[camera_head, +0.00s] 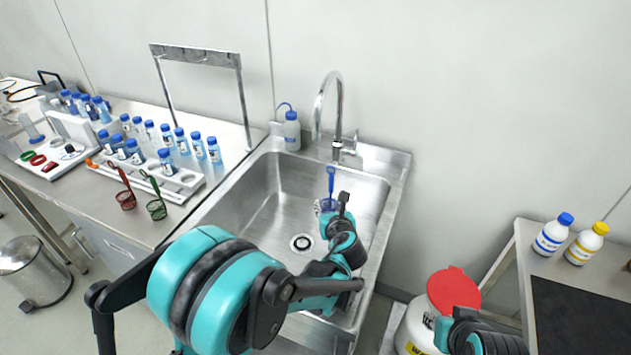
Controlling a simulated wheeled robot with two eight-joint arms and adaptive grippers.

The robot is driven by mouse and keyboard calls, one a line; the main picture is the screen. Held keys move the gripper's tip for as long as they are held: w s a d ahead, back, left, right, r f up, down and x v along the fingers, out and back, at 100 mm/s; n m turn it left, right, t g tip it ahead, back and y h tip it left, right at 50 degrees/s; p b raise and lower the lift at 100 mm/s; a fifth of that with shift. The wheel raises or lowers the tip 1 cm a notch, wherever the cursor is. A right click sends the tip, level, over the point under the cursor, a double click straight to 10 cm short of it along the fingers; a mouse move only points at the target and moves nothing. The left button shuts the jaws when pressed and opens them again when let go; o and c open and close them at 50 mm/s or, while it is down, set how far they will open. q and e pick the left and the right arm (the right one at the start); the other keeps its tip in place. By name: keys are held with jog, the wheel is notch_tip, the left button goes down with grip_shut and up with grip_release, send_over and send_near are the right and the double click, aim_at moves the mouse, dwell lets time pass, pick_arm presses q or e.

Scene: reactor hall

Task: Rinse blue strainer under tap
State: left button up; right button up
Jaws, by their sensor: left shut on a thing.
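My left gripper (341,203) is shut on the strainer, whose basket is partly hidden by the gripper. The tap (338,112) has a tall curved chrome neck and a side lever at its base. I cannot tell whether water is running. The sink (263,205) has a drain in its floor.
A wash bottle (291,131) stands at the sink's back left. A red-lidded white container (452,290) stands right of the sink.

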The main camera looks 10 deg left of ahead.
pick_arm(q)
jog(key=s+d+r+p, duration=0.2)
jog(key=s+r+p, duration=0.1)
jog(key=s+r, duration=0.1)
jog(key=shift+d, duration=0.4)
jog(key=shift+s, duration=0.1)
dwell(0.5)
